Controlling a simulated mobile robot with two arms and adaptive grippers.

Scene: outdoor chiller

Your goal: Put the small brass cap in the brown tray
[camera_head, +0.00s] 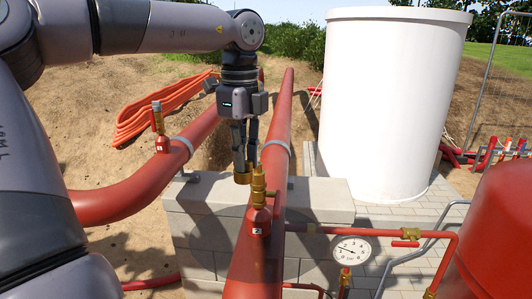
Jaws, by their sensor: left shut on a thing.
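My left gripper (244,168) points straight down above the red pipe in the middle. It is shut on a small brass cap (242,179), which shows just below the fingertips. The cap is beside the upright brass fitting (258,190) on the red stub marked 2 (257,222), slightly left of it in the picture. I cannot tell whether cap and fitting touch. My right gripper is not in view. I see no brown tray in this view.
Another red stub with a fitting (160,128) stands on the left pipe. A grey block wall (320,193) lies under the pipes. A gauge (351,250), a red-handled valve (408,240), a white tank (388,100) and a red vessel (500,240) stand to the right.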

